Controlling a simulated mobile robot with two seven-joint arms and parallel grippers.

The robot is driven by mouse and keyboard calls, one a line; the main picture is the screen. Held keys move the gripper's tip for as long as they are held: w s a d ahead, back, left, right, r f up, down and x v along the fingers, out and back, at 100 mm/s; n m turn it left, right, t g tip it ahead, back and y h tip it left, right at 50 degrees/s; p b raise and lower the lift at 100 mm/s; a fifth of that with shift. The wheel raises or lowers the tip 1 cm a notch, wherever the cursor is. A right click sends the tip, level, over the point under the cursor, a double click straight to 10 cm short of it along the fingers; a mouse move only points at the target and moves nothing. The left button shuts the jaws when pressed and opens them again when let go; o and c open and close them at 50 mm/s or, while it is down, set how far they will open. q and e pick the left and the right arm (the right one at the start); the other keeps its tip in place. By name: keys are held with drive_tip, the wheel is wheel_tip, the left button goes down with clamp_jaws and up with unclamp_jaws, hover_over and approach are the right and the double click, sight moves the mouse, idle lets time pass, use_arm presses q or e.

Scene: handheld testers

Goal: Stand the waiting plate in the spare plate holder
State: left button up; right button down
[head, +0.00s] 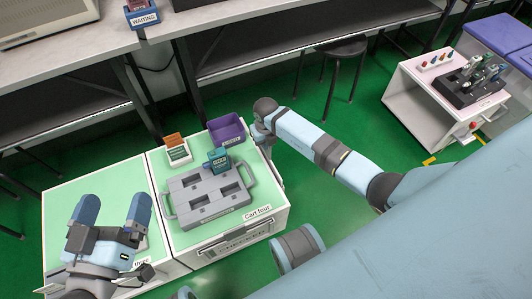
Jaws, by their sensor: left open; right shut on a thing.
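A small blue tray (143,18) labelled WAITING stands on the bench at top left, with reddish-brown pieces in it. On the cart labelled Cart four (190,246), a small white rack (179,155) holds upright orange-brown and dark pieces. I cannot tell which holder is the spare one. My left gripper (112,208) is open and empty over the left cart. My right gripper (264,134) is at the right far edge of Cart four, beside the purple bin. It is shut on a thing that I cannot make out.
A grey handled fixture (205,205) with recesses fills the middle of Cart four, and a teal tester (218,161) stands at its far side. A purple bin (226,131) stands behind. A stool (335,50) and a white cart (440,100) with testers stand farther right.

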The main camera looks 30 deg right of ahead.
sight(266, 153)
use_arm(q)
drive_tip(key=shift+f+g+b, duration=0.6)
drive_tip(key=shift+f+b, duration=0.35)
drive_tip(key=shift+f, duration=0.6)
use_arm(e)
drive_tip(key=shift+f, duration=2.3)
drive_tip(key=shift+f, duration=0.1)
drive_tip(key=c, duration=1.2)
unclamp_jaws()
drive_tip(key=shift+c, duration=0.2)
use_arm(q)
wheel_tip(266, 153, up, 7)
drive_tip(key=t+p, duration=0.3)
drive_tip(key=p, duration=0.2)
drive_tip(key=shift+a, duration=0.2)
use_arm(e)
wheel_tip(266, 153, up, 12)
drive_tip(key=shift+r, duration=0.15)
use_arm(q)
drive_tip(key=shift+r, duration=0.1)
